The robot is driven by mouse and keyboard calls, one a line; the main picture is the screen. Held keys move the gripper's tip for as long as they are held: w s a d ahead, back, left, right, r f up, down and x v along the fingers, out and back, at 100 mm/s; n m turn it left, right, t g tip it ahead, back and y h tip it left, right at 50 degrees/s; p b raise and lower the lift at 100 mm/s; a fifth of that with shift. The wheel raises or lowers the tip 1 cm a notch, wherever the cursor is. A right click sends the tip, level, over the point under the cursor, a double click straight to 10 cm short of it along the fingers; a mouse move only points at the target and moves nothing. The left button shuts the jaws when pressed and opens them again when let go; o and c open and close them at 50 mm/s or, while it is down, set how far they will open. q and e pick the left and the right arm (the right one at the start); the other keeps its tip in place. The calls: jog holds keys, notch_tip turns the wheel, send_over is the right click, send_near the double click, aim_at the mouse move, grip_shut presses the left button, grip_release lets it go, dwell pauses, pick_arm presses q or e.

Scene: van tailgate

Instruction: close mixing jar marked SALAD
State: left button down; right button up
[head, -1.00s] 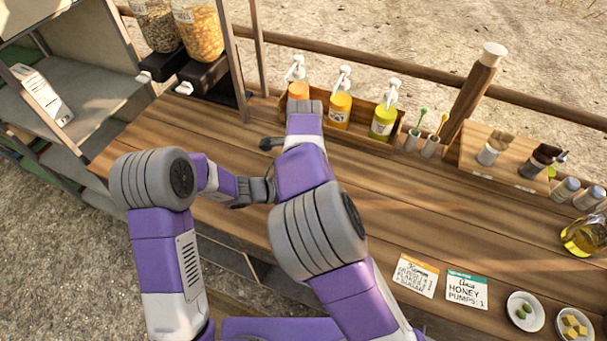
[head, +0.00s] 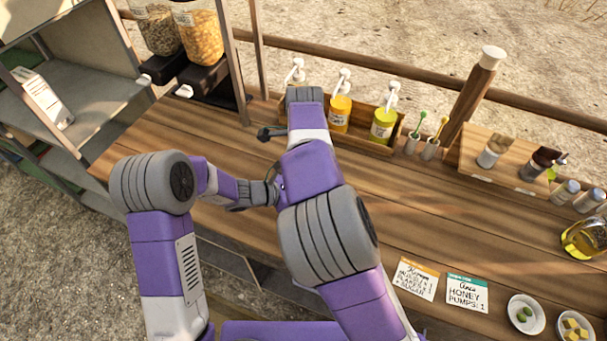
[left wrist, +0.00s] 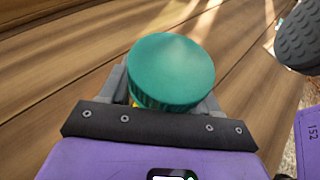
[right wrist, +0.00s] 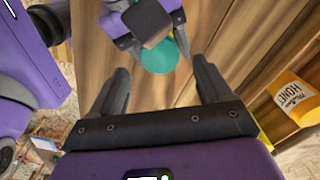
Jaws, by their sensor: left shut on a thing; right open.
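A round teal lid (left wrist: 171,70) shows between my left gripper's fingers in the left wrist view, with a bit of yellow under its edge. The jar body and any SALAD marking are hidden. My left gripper (head: 262,192) is shut on this jar, low over the counter and partly behind my right arm. In the right wrist view the teal lid (right wrist: 160,58) lies beyond the tips of my open, empty right gripper (right wrist: 162,76), apart from them. In the head view my right arm hides most of the right gripper and the jar. I cannot tell whether the lid is fully seated.
Pump bottles (head: 340,112) stand in a wooden rack at the counter's back edge; a honey bottle (right wrist: 293,98) is close to my right gripper. Two recipe cards (head: 416,279) and small plates (head: 525,314) lie at front right. The middle right of the wooden counter (head: 440,215) is clear.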

jog(key=shift+r, duration=0.2)
jog(key=shift+c, duration=0.4)
jog(key=shift+r+n, duration=0.3)
notch_tip(320, 180, up, 3)
jog(key=n, duration=0.2)
jog(key=shift+f+n, duration=0.1)
jog(key=shift+n, duration=0.3)
jog(key=shift+f, duration=4.05)
